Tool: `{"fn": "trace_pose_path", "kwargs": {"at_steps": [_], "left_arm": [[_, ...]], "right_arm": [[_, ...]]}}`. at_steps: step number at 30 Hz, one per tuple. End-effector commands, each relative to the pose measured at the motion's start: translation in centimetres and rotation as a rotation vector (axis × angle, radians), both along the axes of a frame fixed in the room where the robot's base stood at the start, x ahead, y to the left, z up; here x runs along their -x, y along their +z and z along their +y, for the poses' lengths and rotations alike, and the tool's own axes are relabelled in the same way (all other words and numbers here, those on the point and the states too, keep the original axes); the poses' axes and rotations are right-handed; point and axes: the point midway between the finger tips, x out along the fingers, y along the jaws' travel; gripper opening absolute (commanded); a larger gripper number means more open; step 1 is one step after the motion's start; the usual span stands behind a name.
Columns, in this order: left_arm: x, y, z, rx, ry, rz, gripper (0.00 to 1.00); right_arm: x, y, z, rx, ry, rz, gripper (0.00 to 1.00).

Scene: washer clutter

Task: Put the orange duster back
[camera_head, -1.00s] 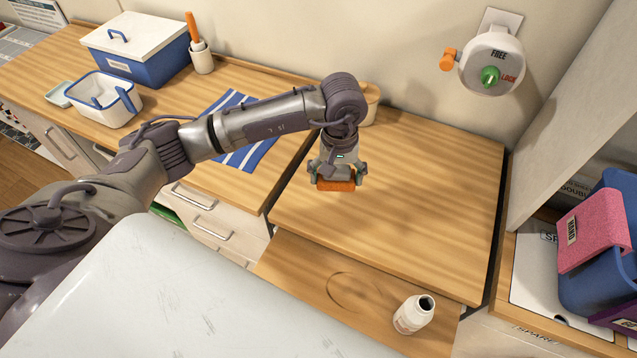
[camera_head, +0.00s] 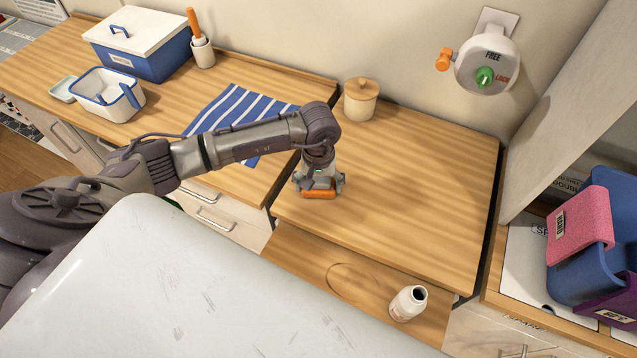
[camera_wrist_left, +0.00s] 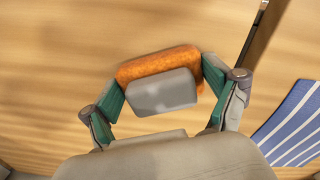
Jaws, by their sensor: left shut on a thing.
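My left gripper (camera_head: 318,184) is over the left part of the wooden counter, near the gap beside the drawers. It is shut on the orange duster (camera_head: 319,194). In the left wrist view the duster (camera_wrist_left: 160,62) is an orange fuzzy block with a grey block-shaped part, held between the two green-padded fingers (camera_wrist_left: 162,92). The duster is low over the wood; I cannot tell whether it touches. My right gripper is not in view.
A lidded wooden jar (camera_head: 360,100) stands at the back of the counter. A striped cloth (camera_head: 232,108) lies to the left. A blue bin with a pink cloth (camera_head: 580,226) is at right. The counter's right part is clear.

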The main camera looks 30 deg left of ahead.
Motion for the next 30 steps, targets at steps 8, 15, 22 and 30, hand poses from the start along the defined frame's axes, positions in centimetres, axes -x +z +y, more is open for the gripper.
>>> {"fn": "trace_pose_path", "kwargs": {"at_steps": [8,15,22,30], "left_arm": [[0.0,-0.1,0.0,0.000,0.000,0.000,1.00],[0.0,0.2,0.0,0.000,0.000,0.000,1.00],[-0.2,3.2,0.0,0.000,-0.002,-0.009,1.00],[-0.1,8.9,0.0,0.000,-0.001,-0.005,1.00]], "right_arm": [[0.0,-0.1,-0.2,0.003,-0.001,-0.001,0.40],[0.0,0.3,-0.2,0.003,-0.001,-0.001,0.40],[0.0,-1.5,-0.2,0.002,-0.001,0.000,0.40],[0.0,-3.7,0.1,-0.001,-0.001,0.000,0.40]]}}
